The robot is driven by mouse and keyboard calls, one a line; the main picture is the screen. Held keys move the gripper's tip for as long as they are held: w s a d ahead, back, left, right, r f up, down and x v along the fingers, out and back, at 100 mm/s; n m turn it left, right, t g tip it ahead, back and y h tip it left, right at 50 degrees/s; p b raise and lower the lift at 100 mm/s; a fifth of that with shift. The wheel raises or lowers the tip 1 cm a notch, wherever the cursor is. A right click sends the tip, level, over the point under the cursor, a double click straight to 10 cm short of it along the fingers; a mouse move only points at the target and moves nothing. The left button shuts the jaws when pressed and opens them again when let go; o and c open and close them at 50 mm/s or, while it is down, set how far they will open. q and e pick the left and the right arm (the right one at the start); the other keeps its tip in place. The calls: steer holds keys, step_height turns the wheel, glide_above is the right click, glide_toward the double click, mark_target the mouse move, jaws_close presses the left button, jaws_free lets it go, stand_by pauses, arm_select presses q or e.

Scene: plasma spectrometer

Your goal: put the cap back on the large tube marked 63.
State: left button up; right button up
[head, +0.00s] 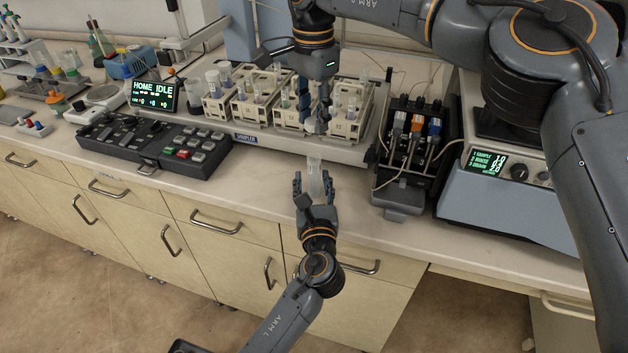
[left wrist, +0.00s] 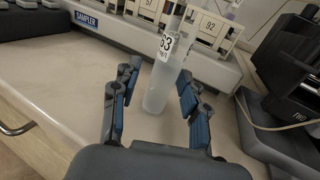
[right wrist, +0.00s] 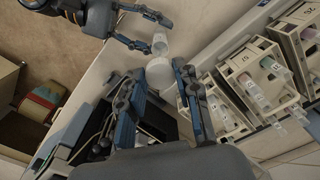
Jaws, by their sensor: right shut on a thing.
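The large tube marked 63 (left wrist: 160,75) is clear and roughly upright at the front of the bench. In the head view the tube (head: 314,178) is between the fingers of my left gripper (head: 314,188), which are apart with gaps beside it. I cannot tell whether its base touches the bench. My right gripper (head: 319,128) points down from above, behind the tube. In the right wrist view it is shut on a round white cap (right wrist: 160,74), with the tube (right wrist: 160,44) and left gripper (right wrist: 141,32) beyond. The cap is not clear in the head view.
Behind is the sampler tray (head: 290,145) with several racks of tubes. A black pump unit (head: 408,150) with cables stands close on the right, beside a grey instrument (head: 500,200). A keypad (head: 150,145) lies left. The bench front edge is close.

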arm_select(q)
jaws_close()
arm_select(e)
steer(key=shift+a+f, duration=0.15)
steer(key=shift+f, duration=1.1)
steer(key=shift+a+f, duration=0.1)
steer(key=shift+f, duration=1.1)
steer(key=shift+f, duration=0.1)
steer(key=shift+f, duration=0.8)
steer(key=shift+f, duration=0.55)
